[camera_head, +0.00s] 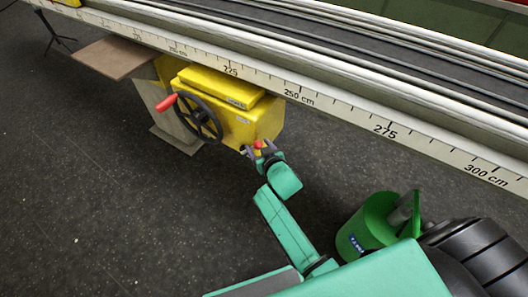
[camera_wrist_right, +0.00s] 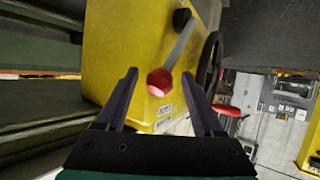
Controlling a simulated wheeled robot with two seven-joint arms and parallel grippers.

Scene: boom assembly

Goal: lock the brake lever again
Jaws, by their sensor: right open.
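The brake lever is a grey rod (camera_wrist_right: 178,45) with a red knob (camera_wrist_right: 159,82), joined to a black pivot on the side of a yellow box (camera_wrist_right: 135,45). In the head view the red knob (camera_head: 259,144) shows at the box's lower right. My right gripper (camera_wrist_right: 159,76) is open, and in the right wrist view the knob appears between its two fingertips. I cannot tell whether the fingers touch it. In the head view the right gripper (camera_head: 262,151) is beside the yellow box (camera_head: 245,125). My left gripper is not in view.
A black handwheel (camera_head: 199,118) with a red handle (camera_head: 166,103) is on the box's front; the handle also shows in the wrist view (camera_wrist_right: 228,110). A long rail with a centimetre scale (camera_head: 330,98) runs above. A green bucket (camera_head: 368,228) stands at lower right.

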